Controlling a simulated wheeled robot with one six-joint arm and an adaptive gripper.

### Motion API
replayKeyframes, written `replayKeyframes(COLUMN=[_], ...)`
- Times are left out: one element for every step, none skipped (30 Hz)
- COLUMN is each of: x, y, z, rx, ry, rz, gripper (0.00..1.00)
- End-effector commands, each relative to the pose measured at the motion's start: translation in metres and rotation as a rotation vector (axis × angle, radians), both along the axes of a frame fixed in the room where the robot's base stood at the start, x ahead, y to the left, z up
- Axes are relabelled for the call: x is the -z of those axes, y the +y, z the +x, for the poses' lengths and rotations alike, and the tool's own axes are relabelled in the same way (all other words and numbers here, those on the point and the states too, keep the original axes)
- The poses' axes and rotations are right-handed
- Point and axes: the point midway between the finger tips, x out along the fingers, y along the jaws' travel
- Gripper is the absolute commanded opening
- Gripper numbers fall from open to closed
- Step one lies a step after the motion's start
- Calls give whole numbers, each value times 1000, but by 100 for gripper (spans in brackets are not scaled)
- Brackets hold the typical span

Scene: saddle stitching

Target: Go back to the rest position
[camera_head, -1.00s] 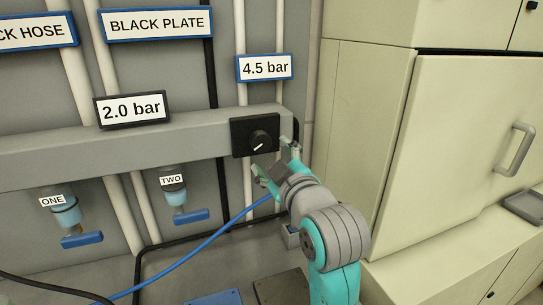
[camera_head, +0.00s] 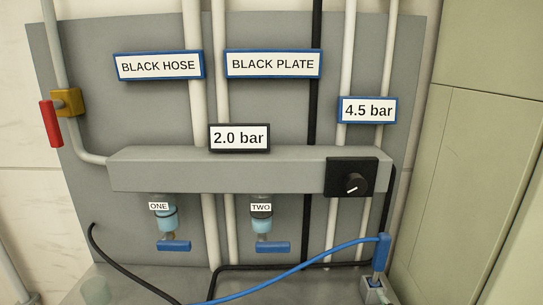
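My gripper and arm are out of the head camera's view, so I cannot see the gripper's fingers. The black knob (camera_head: 353,183) sits on a dark square plate at the right end of the grey manifold bar (camera_head: 220,170). The pointer on the knob shows as a short white line. A "4.5 bar" sign (camera_head: 368,110) hangs above the knob, and a "2.0 bar" sign (camera_head: 239,138) stands on top of the bar.
Valves ONE (camera_head: 165,220) and TWO (camera_head: 262,222) hang below the bar with blue handles. A red lever (camera_head: 51,123) is at left. A blue hose (camera_head: 310,264) runs to a blue connector (camera_head: 381,253) at lower right. Pale cabinets (camera_head: 465,150) stand at right.

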Motion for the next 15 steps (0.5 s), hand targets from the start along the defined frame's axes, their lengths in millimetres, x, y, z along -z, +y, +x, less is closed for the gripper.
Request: replayKeyframes(x=[19,27,37,45,52,62,69,76,85,91,97,105,110,116,123], y=[0,0,0,0,0,0,0,0,0,0,0,0,0,0,0], z=[-12,-18,-27,-34,-41,-50,-57,-65,-75,-83,-91,-101,-110,-118,-129], rx=[2,3,4,5,6,8,9,11,13,14,15,17,19,20,23], ry=[17,20,26,30,34,39,42,46,52,56,59,65,69,74,79], rz=[17,27,42,52,63,77,88,98,112,123,134,147,159,169,183], gripper=[73,73,73,73,73,73,73,73,73,73,73,73,73,73,73])
